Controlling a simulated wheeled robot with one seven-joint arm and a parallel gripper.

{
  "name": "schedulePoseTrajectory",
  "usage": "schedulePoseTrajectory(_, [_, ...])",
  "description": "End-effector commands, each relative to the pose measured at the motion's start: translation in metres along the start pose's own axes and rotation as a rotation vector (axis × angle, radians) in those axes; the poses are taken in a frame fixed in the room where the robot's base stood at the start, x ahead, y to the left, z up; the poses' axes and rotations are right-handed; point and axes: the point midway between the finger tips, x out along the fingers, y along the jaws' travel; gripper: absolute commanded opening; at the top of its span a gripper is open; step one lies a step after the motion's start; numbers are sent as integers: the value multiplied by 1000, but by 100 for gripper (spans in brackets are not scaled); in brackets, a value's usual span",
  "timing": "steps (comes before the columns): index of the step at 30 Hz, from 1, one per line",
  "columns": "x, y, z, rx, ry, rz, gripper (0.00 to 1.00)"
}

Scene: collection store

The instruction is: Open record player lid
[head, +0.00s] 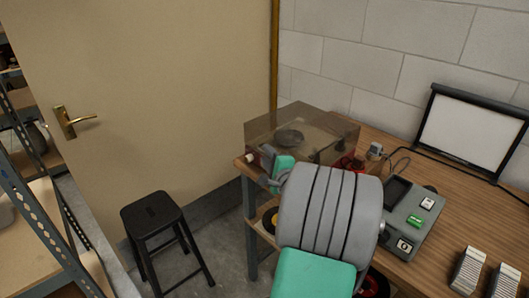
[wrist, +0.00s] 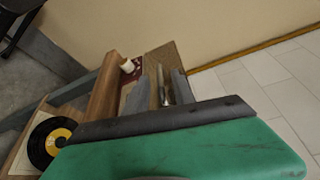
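The record player sits at the table's far left corner, with a see-through brownish lid (head: 322,122) over it. The lid looks closed, and a dark round part shows through it. My gripper (head: 268,168) is at the player's front left edge in the head view, partly hidden by my own wrist. In the wrist view my gripper's grey fingers (wrist: 158,90) stand apart, with part of the player (wrist: 127,80) close around them. I cannot tell whether they touch the lid. A small pale knob (wrist: 127,66) shows on the player's front.
A black stool (head: 152,212) stands left of the wooden table (head: 455,215). A grey device (head: 413,225), a framed screen (head: 465,130) and slide stacks (head: 468,268) occupy the table. A record (wrist: 48,140) lies on a lower shelf. A metal rack (head: 45,190) is at far left.

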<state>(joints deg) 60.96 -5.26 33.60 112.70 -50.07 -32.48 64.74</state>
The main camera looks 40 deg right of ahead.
Motion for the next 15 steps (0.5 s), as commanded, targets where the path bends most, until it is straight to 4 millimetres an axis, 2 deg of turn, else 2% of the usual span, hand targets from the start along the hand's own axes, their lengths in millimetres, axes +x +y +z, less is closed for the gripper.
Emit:
schedulePoseTrajectory(3, [20, -1, 1, -2, -3, 2, 31])
schedulePoseTrajectory(6, [28, 0, 1, -2, -1, 1, 31])
schedulePoseTrajectory(13, [30, 0, 1, -3, 0, 1, 31])
schedulePoseTrajectory(15, [30, 0, 1, -4, 0, 1, 27])
